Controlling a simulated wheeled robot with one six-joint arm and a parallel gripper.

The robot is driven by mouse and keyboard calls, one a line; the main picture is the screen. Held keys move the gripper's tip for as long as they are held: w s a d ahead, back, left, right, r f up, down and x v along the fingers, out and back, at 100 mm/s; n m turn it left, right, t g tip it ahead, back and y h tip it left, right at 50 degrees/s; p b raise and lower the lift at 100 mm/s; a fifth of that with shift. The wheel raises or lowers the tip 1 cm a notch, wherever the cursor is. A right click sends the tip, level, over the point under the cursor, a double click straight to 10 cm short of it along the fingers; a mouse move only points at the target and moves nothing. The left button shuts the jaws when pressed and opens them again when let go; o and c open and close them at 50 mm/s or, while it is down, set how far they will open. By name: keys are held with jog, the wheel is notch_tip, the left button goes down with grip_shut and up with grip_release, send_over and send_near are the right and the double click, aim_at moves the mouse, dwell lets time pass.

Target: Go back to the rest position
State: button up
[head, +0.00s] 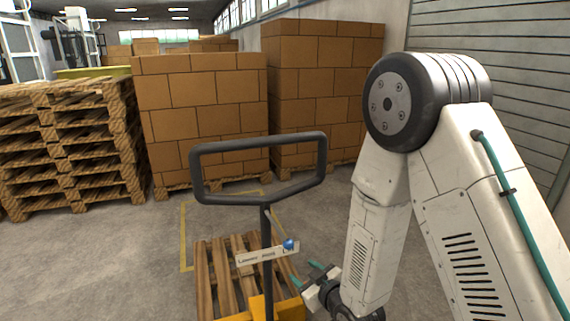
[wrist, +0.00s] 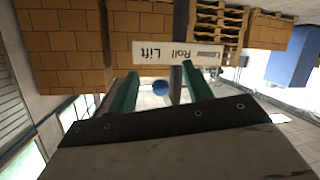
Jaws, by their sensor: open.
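My gripper (head: 308,274) is at the lower middle of the head view, just right of the white label plate on the lift's post. In the wrist view its two green fingers (wrist: 160,80) are spread apart with nothing clamped between them. The white label plate (head: 262,256) also shows in the wrist view (wrist: 176,52), beyond the fingertips, with "Roll Lift" upside down. A small blue ball (head: 290,244) is at the plate's right end. In the wrist view the blue ball (wrist: 160,87) appears between the fingers; I cannot tell whether it touches them.
The lift's black loop handle (head: 258,139) stands left of my arm. A wooden pallet (head: 226,279) lies below on a yellow base. Stacked cardboard boxes (head: 200,100) and piled pallets (head: 75,140) stand behind. Grey floor is clear at the left front.

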jog(key=s+d+f+m+g+h, duration=0.1)
jog(key=s+d+f+g+h, duration=0.2)
jog(key=s+d+f+g, duration=0.15)
jog(key=s+d+r+m+g+h, duration=0.2)
jog(key=s+d+r+g+h, duration=0.1)
jog(key=s+d+r+g, duration=0.2)
jog(key=s+d+r+m+g, duration=0.1)
jog(key=s+d+r, duration=0.4)
jog(key=s+r, duration=0.5)
jog(key=s+d+r+m+g, duration=0.1)
jog(key=s+d+r+m, duration=0.3)
jog(key=s+r, duration=0.7)
notch_tip(320, 180, up, 5)
jog(key=shift+d+f+m+h, duration=0.1)
jog(key=shift+d+m+h, duration=0.25)
jog(key=shift+d, duration=0.45)
